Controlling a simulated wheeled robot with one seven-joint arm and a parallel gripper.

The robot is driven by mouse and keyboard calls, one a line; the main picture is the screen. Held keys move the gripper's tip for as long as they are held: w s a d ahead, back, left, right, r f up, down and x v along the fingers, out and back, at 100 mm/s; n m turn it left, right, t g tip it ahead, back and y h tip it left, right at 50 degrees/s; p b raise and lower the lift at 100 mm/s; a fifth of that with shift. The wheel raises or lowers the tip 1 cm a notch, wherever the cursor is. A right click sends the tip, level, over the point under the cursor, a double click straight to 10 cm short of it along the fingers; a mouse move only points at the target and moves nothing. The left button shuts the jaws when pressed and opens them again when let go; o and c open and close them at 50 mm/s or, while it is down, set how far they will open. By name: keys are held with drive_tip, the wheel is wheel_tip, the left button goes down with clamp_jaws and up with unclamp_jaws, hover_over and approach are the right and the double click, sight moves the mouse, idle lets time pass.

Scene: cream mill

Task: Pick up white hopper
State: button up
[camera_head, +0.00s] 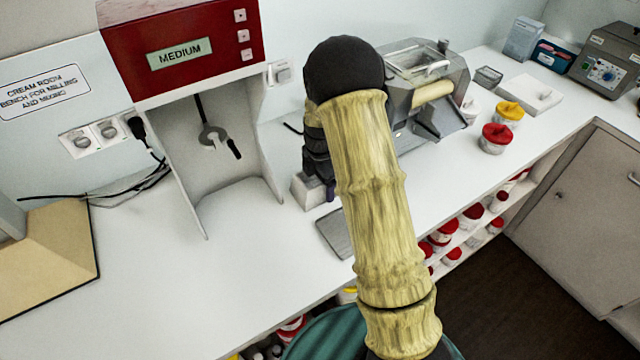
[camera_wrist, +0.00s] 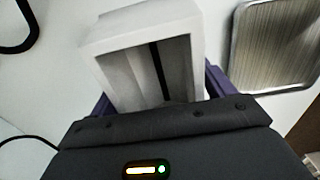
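The white hopper (camera_wrist: 112,50) is an open, box-like piece with a hollow inside. In the wrist view it stands between the purple fingers of my gripper (camera_wrist: 158,88), one finger close along each side. I cannot tell whether the fingers press on it. In the head view a small part of the white hopper (camera_head: 306,190) shows at the bench, left of my gripper (camera_head: 326,186). My arm hides much of the gripper and the area behind it. I cannot tell whether the hopper rests on the bench or is just above it.
A metal tray (camera_wrist: 275,45) lies right of the hopper. A red-topped machine marked MEDIUM (camera_head: 183,45) stands at left, a grey mill (camera_head: 430,75) behind my arm. Red (camera_head: 495,138) and yellow-lidded tubs (camera_head: 509,113) stand farther right.

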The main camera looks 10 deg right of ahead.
drive_tip(key=c, duration=0.4)
wheel_tip(320, 180, up, 10)
drive_tip(key=b, duration=0.1)
idle(0.8)
